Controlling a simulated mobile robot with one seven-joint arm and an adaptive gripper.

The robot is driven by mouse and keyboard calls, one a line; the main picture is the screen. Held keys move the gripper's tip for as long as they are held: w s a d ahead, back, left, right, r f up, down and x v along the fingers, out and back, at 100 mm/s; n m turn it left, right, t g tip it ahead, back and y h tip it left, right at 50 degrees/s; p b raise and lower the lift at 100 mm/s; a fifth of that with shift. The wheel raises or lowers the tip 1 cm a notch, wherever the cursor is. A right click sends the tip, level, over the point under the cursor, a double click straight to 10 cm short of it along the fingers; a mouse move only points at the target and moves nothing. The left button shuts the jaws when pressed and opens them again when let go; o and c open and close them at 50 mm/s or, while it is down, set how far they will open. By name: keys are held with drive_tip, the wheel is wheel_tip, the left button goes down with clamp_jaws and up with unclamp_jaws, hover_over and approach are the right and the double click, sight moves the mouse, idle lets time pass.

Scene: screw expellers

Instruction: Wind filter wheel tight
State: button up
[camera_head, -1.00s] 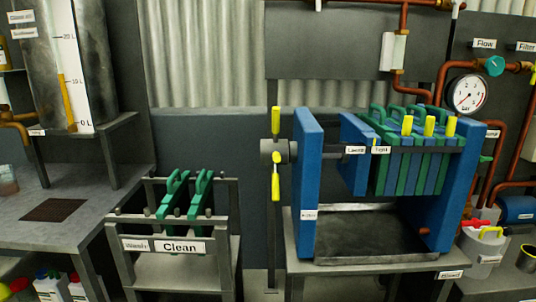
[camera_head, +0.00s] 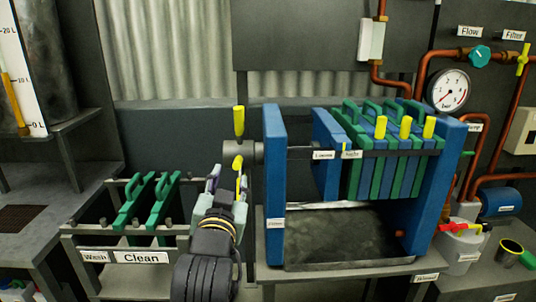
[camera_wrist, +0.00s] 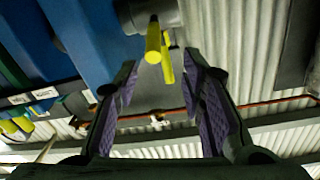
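The filter press wheel is a grey hub (camera_head: 243,152) with yellow handles (camera_head: 239,122), left of the blue end plate (camera_head: 275,160). In the wrist view the yellow handles (camera_wrist: 154,42) and grey hub (camera_wrist: 150,12) show ahead, at the top centre. My gripper (camera_head: 224,178) is in front of and just below the wheel in the head view, partly covering its lower handle. In the wrist view my gripper (camera_wrist: 162,80) has its two purple-padded fingers spread apart. Nothing is between the pads, and a yellow handle lies just beyond the gap. Contact cannot be told.
A rack labelled Clean (camera_head: 140,257) holds green plates at left. A pressure gauge (camera_head: 450,90) and copper pipes are at right.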

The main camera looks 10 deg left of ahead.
sight(238, 158)
drive_tip(key=p+x, duration=0.1)
drive_tip(key=x, duration=0.2)
drive_tip(key=p+x, duration=0.1)
drive_tip(key=x, duration=0.3)
drive_tip(key=f+p+x, duration=0.1)
drive_tip(key=x, duration=0.3)
drive_tip(key=shift+d+p, duration=0.35)
drive_tip(key=shift+d, duration=0.05)
drive_tip(key=shift+c, duration=0.3)
clamp_jaws()
